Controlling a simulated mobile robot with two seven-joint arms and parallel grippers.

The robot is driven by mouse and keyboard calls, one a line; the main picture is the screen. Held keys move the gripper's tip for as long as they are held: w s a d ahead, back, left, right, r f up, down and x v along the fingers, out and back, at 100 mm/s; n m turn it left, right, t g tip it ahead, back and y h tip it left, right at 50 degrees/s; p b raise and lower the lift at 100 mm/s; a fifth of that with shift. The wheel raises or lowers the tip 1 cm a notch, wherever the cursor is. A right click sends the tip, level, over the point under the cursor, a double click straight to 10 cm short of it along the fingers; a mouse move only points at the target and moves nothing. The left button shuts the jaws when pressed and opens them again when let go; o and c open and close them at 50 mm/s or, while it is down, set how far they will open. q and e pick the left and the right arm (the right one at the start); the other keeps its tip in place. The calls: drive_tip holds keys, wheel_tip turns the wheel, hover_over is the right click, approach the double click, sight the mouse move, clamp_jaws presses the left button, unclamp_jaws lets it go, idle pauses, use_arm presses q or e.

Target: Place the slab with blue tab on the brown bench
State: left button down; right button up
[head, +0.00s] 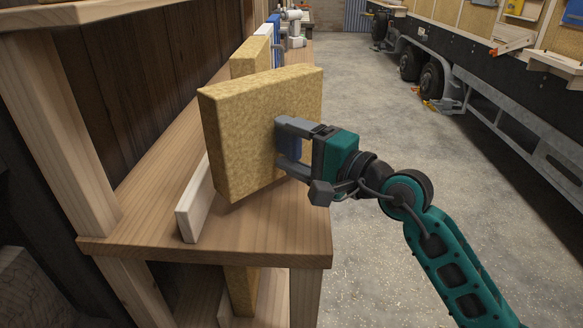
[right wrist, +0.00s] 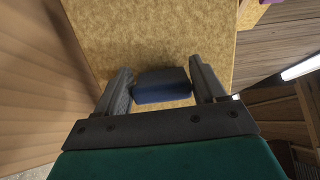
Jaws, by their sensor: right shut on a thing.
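The slab with blue tab (head: 240,130) is a thick yellow, rough-faced board, held on edge over the near end of the brown bench (head: 290,225). My right gripper (head: 285,145) is shut on the blue tab on the slab's face. In the right wrist view the blue tab (right wrist: 162,86) sits between the two fingers, and the slab (right wrist: 150,35) fills the space beyond. The slab is slightly tilted in the head view. I cannot tell whether its bottom edge touches the bench top. My left gripper is not in view.
A pale narrow board (head: 190,208) stands on the bench just left of the slab. Another yellow slab (head: 250,57) stands farther back. A wooden post (head: 65,120) rises at the left. The concrete floor (head: 360,100) at the right is open, with a trailer (head: 495,75) beyond.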

sight(272, 158)
wheel_tip(272, 158, down, 4)
drive_tip(key=shift+r+b, duration=0.1)
drive_tip(key=shift+b, duration=0.3)
drive_tip(key=o, duration=1)
drive_tip(key=shift+o, duration=0.6)
